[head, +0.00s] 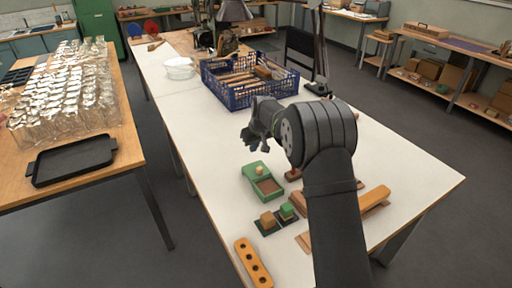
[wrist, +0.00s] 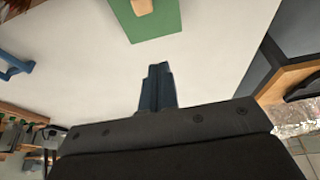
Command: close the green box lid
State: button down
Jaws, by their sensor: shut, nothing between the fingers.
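The green box (head: 277,193) stands on the white table, its brown inside partly uncovered at the near end. Its green lid (head: 249,170), with a pale wooden knob (head: 260,171), covers the far end. In the wrist view a green surface (wrist: 162,24) with a tan knob (wrist: 142,6) shows at the top edge, apparently the lid; the rest is cut off. My gripper (head: 256,146) is above the table, beyond the box in the head view, and looks apart from it. Its fingers (wrist: 158,70) are shut and empty, pointing towards the green surface in the wrist view.
Two small blocks on dark pads (head: 266,228), an orange holed bar (head: 253,262) and wooden pieces (head: 375,198) lie near the box. The table left of the box is clear.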

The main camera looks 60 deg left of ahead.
send_over(252, 165)
notch_tip(252, 165, down, 6)
jog(key=shift+d+r, duration=0.1)
jog(key=shift+f, duration=0.35)
jog(key=shift+d+r, duration=0.15)
jog(key=shift+d, duration=1.7)
jog(key=shift+d, duration=0.1)
jog(key=d, duration=0.9)
jog(key=shift+d, duration=0.35)
jog(key=shift+f, duration=0.25)
